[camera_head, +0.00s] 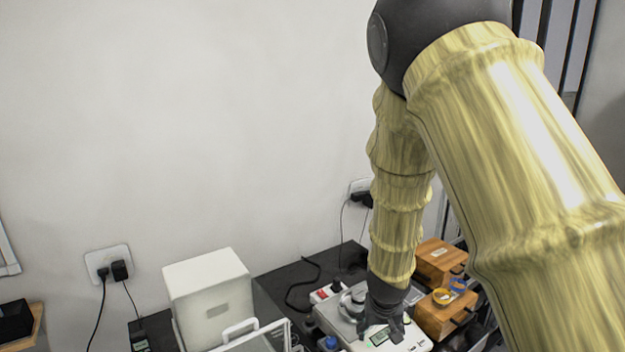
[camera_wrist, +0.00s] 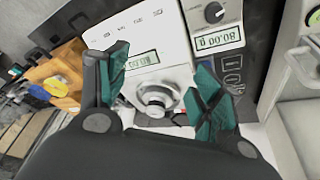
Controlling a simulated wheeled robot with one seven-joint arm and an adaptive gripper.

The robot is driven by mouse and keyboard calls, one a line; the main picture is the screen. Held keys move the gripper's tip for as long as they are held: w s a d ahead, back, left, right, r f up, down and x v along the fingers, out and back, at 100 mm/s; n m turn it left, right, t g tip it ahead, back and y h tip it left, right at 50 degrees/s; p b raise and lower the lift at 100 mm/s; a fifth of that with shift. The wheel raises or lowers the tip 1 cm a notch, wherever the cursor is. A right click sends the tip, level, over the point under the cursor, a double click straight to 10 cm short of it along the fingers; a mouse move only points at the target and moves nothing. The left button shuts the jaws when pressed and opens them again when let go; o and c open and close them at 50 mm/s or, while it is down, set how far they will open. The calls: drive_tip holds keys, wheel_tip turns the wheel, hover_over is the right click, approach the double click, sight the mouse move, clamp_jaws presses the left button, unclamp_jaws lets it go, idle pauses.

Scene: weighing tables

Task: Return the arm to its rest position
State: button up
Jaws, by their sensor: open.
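My arm reaches down from the upper right in the head view, and its dark gripper (camera_head: 384,312) is low over a white scale (camera_head: 408,341). In the wrist view my gripper (camera_wrist: 162,62) is open, with a teal-padded finger on each side. A round metal piece (camera_wrist: 156,99) shows between the fingers, on or just above the scale (camera_wrist: 128,30); gaps show on both sides of it. The scale has a lit green display. In the head view the gripper hides part of the scale, and its fingertips are hard to make out.
Wooden boxes (camera_head: 437,315) with tape rolls stand close right of the gripper. A white box (camera_head: 208,292) and small bottles are at left. A second device with a knob (camera_wrist: 214,12) is beside the scale. The wall area at upper left is clear.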

drive_tip(key=s+d+f+g+h, duration=0.1)
drive_tip(key=s+d+f, duration=0.2)
drive_tip(key=s+f, duration=0.55)
drive_tip(key=s+d+f+g, duration=0.1)
drive_tip(key=s+d+f, duration=0.3)
drive_tip(key=s+f, duration=0.4)
drive_tip(key=s+f+g+y+b, duration=0.1)
drive_tip(key=s+f+b, duration=0.1)
drive_tip(key=s+f, duration=0.6)
drive_tip(key=s+a+f+g+b, duration=0.1)
drive_tip(key=s+f+b, duration=0.1)
drive_tip(key=s+f, duration=0.6)
drive_tip(key=s, duration=0.7)
drive_tip(key=shift+s+f+n+y+b, duration=0.3)
drive_tip(key=shift+s+f+y, duration=0.1)
drive_tip(key=shift+a, duration=0.1)
